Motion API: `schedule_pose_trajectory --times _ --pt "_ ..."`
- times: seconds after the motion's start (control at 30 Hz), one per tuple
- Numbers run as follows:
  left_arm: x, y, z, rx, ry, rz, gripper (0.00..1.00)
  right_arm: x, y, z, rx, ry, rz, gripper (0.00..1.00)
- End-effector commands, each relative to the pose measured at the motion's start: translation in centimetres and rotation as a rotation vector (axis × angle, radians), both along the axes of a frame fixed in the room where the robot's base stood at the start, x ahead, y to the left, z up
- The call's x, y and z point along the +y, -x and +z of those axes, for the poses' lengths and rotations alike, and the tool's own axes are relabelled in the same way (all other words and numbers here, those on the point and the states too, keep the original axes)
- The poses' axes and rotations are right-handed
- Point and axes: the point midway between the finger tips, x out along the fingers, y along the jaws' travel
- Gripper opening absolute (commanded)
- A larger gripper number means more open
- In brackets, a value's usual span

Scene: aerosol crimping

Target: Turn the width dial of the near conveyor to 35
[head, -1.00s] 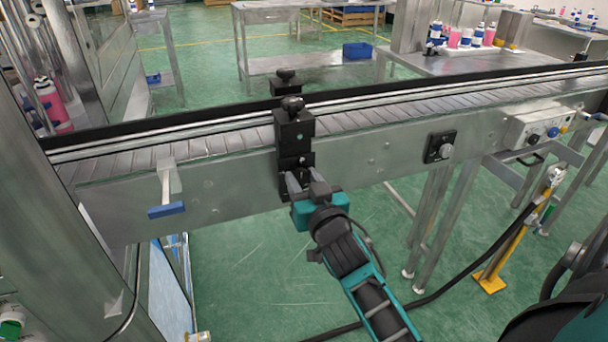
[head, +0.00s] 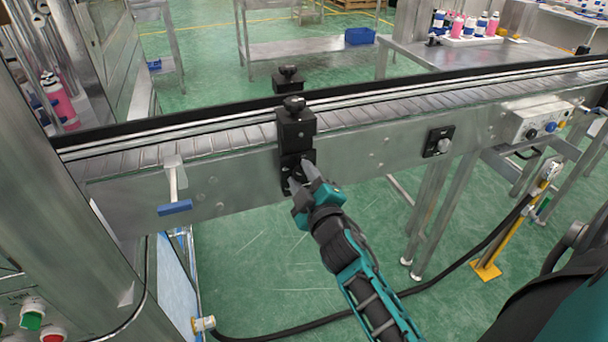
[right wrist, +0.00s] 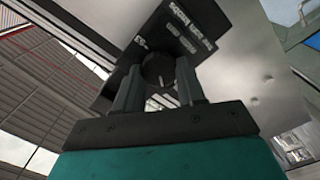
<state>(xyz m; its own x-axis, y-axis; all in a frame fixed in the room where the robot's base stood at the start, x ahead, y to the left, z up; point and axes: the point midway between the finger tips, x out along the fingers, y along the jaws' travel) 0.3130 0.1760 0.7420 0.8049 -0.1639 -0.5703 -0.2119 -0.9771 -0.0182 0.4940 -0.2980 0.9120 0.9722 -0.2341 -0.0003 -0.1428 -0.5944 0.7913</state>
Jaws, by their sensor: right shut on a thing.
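The near conveyor (head: 240,170) runs across the head view with its slatted belt. A black width-adjuster block (head: 296,130) is fixed to its front side, with a dark plate low on it. In the right wrist view, the round dark width dial (right wrist: 158,70) sits on a black plate (right wrist: 180,35) with white print, too small and tilted to read for sure. My right gripper (head: 300,177) is at this plate; its fingers (right wrist: 157,82) are shut on the dial, one on each side. In the head view the dial is mostly hidden by the fingers. My left gripper is not in view.
A second knob panel (head: 438,142) is on the conveyor side to the right, near a control box (head: 535,122). A blue-ended lever (head: 174,207) hangs at the left. A yellow post (head: 500,240) and a dark cable are at the right.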

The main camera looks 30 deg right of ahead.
Motion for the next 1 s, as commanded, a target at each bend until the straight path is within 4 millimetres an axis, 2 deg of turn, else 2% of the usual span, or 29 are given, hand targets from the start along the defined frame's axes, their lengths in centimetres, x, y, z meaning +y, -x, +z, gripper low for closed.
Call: schedule_pose_trajectory --times 0.2,0.5,1.0 --pt "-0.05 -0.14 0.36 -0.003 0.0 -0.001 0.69 0.06 -0.11 0.23 0.039 0.189 0.002 0.09" --pt "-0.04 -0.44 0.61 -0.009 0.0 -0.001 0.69 0.08 -0.12 0.14 0.084 0.377 0.001 0.09" --pt "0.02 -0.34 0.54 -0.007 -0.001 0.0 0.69 0.09 -0.14 0.13 0.106 0.474 0.0 0.09"
